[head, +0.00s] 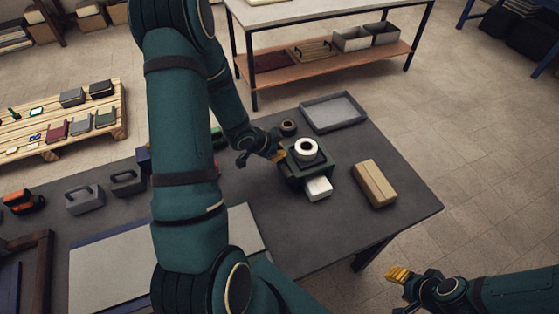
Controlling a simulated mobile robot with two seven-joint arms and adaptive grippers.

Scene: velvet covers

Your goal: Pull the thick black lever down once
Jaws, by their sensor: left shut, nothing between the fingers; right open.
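A dark green device (309,172) stands on the dark grey table, with a white roll (306,150) on top and a white piece (318,188) at its front. I cannot make out a thick black lever; it may be hidden by my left gripper or arm. My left gripper (279,155), with yellow-orange fingertips, is shut and empty at the device's left side; whether it touches is unclear. My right gripper (399,274) is open and empty, off the table's front right side.
On the table (400,214) are a tan box (374,184), a grey tray (333,111) and a small dark roll (288,128). Dark handled blocks (85,200) stand at left. My large arm link crosses the middle. The front right of the table is clear.

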